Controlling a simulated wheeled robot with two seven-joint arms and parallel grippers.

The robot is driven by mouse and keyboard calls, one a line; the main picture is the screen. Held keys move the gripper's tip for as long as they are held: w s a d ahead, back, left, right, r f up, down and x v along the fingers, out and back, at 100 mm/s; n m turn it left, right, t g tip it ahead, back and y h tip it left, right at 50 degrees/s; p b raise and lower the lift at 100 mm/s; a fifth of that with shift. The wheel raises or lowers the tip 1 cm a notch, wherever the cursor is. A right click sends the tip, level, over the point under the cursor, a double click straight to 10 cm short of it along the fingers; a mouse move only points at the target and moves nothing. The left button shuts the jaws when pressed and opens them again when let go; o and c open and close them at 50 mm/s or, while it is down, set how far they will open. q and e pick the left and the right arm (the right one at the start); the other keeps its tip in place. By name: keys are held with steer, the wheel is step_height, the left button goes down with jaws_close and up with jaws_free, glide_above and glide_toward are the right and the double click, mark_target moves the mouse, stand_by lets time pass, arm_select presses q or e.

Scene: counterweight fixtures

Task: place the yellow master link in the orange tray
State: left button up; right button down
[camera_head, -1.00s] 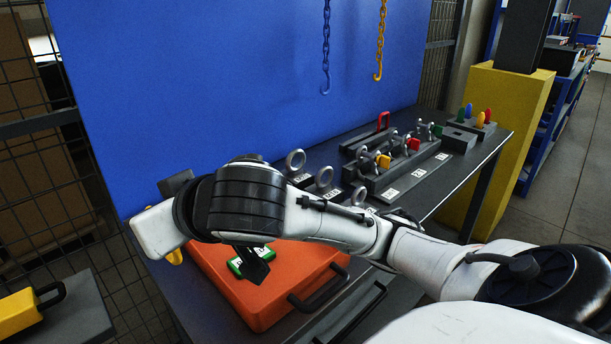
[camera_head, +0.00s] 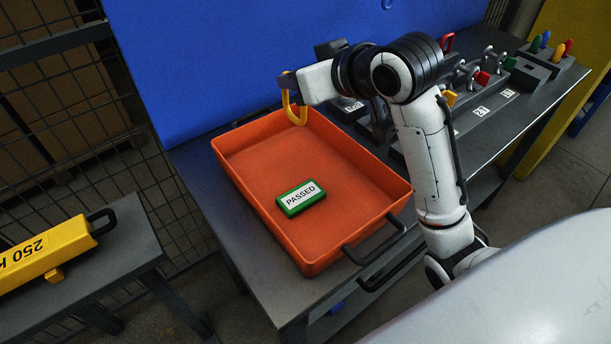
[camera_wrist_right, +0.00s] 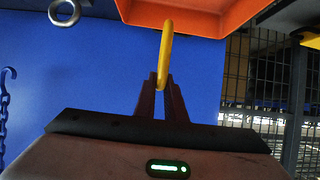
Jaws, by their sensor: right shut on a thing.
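The orange tray (camera_head: 345,165) sits on the dark bench and also shows at the top of the wrist view (camera_wrist_right: 200,15). My right gripper (camera_head: 290,80) is at the tray's far end, shut on the yellow master link (camera_head: 295,112). The link hangs from the fingers and overlaps the tray's far rim in the head view; whether it touches the rim cannot be told. In the right wrist view the link (camera_wrist_right: 165,50) stands between the two dark fingertips (camera_wrist_right: 161,80). My left gripper is not in view.
A green PASSED block (camera_head: 301,198) lies in the tray; the floor around it is clear. The tray's dark handle (camera_head: 374,240) is at the near side. A blue panel (camera_head: 220,70) stands behind. Fixtures with coloured pieces (camera_head: 480,85) are to the right. A yellow weight (camera_head: 45,255) is at left.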

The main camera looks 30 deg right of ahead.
mark_target(300, 122)
steer(key=f, duration=0.3)
steer(key=f+b, duration=0.1)
steer(key=f, duration=0.6)
steer(key=shift+w+d+f+b, duration=0.1)
steer(key=shift+d+f+b, duration=0.1)
steer(key=shift+d+b, duration=0.2)
steer(key=shift+f, duration=0.2)
steer(key=c, duration=1.8)
jaws_free()
steer(key=shift+a, duration=0.1)
